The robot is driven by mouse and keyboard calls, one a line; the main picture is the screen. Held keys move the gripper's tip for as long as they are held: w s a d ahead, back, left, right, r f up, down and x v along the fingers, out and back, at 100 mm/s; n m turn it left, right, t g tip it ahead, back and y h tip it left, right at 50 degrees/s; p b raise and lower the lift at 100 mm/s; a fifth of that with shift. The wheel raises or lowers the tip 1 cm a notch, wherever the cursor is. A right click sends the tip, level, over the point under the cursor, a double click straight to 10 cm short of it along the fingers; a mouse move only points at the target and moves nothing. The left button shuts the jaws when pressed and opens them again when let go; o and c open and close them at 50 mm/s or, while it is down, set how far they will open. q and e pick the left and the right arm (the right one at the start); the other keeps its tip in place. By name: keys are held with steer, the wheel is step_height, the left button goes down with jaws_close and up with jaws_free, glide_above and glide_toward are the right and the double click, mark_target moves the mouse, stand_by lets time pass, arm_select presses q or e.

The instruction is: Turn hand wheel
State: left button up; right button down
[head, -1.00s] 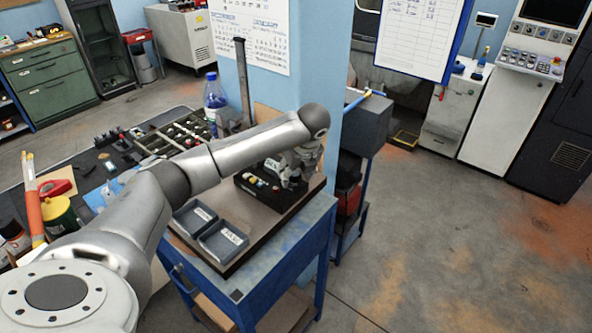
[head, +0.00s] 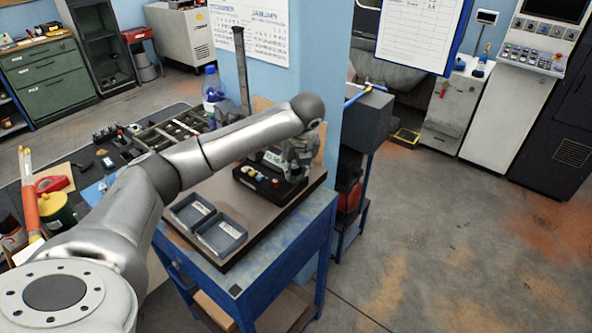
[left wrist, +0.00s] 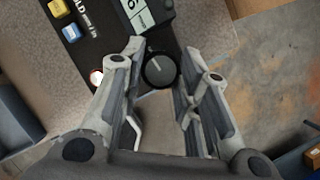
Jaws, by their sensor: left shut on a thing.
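The hand wheel (left wrist: 160,70) is a small round black knob with a pale mark on its face, on a black control box (head: 262,186) that stands at the back of the blue workbench. In the left wrist view, the two fingers of my left gripper (left wrist: 158,60) stand on either side of the wheel, shut on it. In the head view, my left gripper (head: 296,170) reaches down at the box's right end and hides the wheel there. My right gripper is not in view.
Two grey bins (head: 221,237) stand in front of the box on the bench top. Blue (left wrist: 71,33) and yellow (left wrist: 60,8) buttons sit on the box. A blue bottle (head: 213,88) stands behind my arm. A blue pillar (head: 318,70) rises close behind the gripper.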

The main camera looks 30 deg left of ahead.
arm_select(q)
steer(key=m+b, duration=0.2)
steer(key=b, duration=0.1)
steer(key=m+t+h+b, duration=0.1)
steer(key=m+b, duration=0.2)
steer(key=shift+s+a+f+h, duration=0.1)
steer(key=shift+a+f+h, duration=0.1)
steer(key=shift+h, duration=0.1)
steer(key=shift+r+m+t+h+b, duration=0.1)
steer(key=shift+m+t+h+b, duration=0.25)
steer(key=shift+m+b, duration=0.6)
steer(key=m, duration=0.2)
steer(key=m+h+b, duration=0.1)
steer(key=shift+a+r+m+h, duration=0.15)
steer(key=shift+a+m+h, duration=0.1)
steer(key=shift+m, duration=0.1)
steer(key=shift+m+h, duration=0.5)
steer(key=shift+m, duration=1)
steer(key=shift+r, duration=0.1)
steer(key=o, duration=1)
